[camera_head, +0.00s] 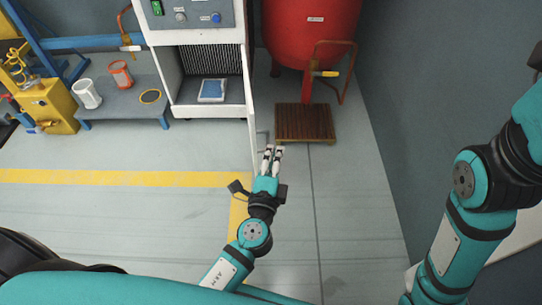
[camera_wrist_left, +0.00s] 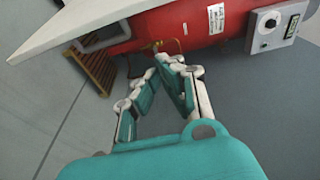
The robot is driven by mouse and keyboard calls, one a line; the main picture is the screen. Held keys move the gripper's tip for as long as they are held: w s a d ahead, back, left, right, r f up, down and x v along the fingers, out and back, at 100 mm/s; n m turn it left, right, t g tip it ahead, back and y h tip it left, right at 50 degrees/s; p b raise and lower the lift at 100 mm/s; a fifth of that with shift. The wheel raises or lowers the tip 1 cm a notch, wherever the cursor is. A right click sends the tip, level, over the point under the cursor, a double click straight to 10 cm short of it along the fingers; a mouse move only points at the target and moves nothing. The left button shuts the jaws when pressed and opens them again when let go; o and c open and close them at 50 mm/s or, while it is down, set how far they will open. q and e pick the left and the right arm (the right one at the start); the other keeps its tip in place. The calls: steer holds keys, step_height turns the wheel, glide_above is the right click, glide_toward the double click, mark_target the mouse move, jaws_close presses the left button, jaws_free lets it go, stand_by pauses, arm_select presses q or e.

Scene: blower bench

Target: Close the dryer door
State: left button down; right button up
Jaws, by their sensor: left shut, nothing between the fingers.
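The dryer (camera_head: 196,22) is a white cabinet with a grey control panel on top and an open front bay. Its white door (camera_head: 250,110) stands open at the bay's right side, seen almost edge-on and reaching toward me. In the left wrist view a white panel, apparently the door (camera_wrist_left: 95,24), crosses the top left. My left gripper (camera_head: 273,149) is shut and empty, just right of the door's near end. It also shows in the left wrist view (camera_wrist_left: 164,62), its fingertips together below the panel. I cannot tell whether it touches the door. My right gripper is out of view.
A red tank (camera_head: 308,35) with a pipe and valve stands right of the dryer, behind a slatted wooden platform (camera_head: 305,122). A blue-white item (camera_head: 212,90) lies in the bay. A low grey bench (camera_head: 130,104) stands left. Floor in front is clear.

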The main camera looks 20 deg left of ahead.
arm_select(q)
steer(key=w, duration=0.8)
steer(key=shift+s+a+b, duration=0.1)
steer(key=shift+s+a, duration=0.35)
steer(key=shift+a, duration=0.25)
steer(key=shift+s+a+b, duration=0.1)
steer(key=shift+s+a, duration=0.3)
steer(key=shift+a, duration=0.35)
steer(key=shift+s+a+b, duration=0.1)
steer(key=shift+s+a, duration=0.35)
steer(key=shift+a, duration=0.25)
